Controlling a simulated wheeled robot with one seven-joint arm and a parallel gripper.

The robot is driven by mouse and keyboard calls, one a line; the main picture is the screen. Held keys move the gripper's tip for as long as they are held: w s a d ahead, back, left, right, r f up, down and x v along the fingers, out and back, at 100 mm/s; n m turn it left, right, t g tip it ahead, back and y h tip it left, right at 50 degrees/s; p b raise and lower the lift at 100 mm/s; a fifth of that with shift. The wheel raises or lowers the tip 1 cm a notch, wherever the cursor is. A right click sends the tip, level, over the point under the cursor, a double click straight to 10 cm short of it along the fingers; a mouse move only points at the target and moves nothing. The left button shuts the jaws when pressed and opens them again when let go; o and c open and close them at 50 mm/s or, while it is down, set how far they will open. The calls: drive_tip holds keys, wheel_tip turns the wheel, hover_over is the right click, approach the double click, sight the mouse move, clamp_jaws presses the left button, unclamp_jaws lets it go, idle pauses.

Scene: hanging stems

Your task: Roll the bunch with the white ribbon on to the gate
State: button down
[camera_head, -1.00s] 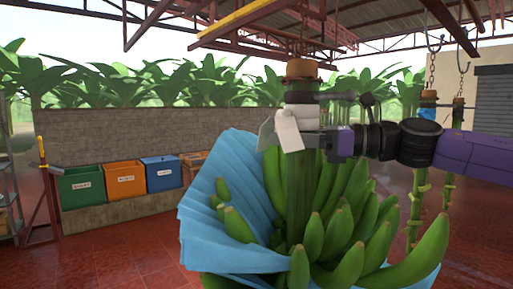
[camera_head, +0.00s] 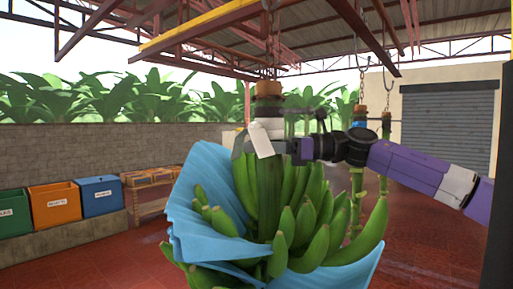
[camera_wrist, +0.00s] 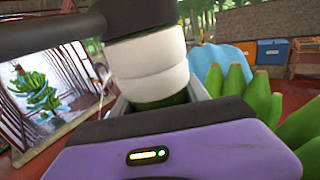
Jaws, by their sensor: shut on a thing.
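The bunch (camera_head: 285,220) of green bananas hangs upright from an overhead hook, with a blue cover (camera_head: 200,240) folded down around it. A white ribbon (camera_head: 267,128) is wrapped round its stem, with a loose white flap hanging in front. In the wrist view the white ribbon (camera_wrist: 150,65) shows as a thick band on the stem. My gripper (camera_head: 264,147) is shut on the stem at the ribbon, above the fruit. Its fingertips are partly hidden by the stem and flap. I cannot make out the gate in the current frames.
Green, orange and blue bins (camera_head: 55,202) stand along the low wall at left, beside a wooden rack (camera_head: 150,190). Other stems (camera_head: 358,180) hang from chains behind my arm. A yellow overhead beam (camera_head: 205,30) runs above. The red floor at lower left is clear.

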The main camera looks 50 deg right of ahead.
drive_tip(key=shift+d, duration=0.15)
drive_tip(key=c, duration=0.6)
unclamp_jaws()
drive_tip(key=b, duration=0.2)
hover_over(290, 178)
drive_tip(key=shift+s, duration=0.15)
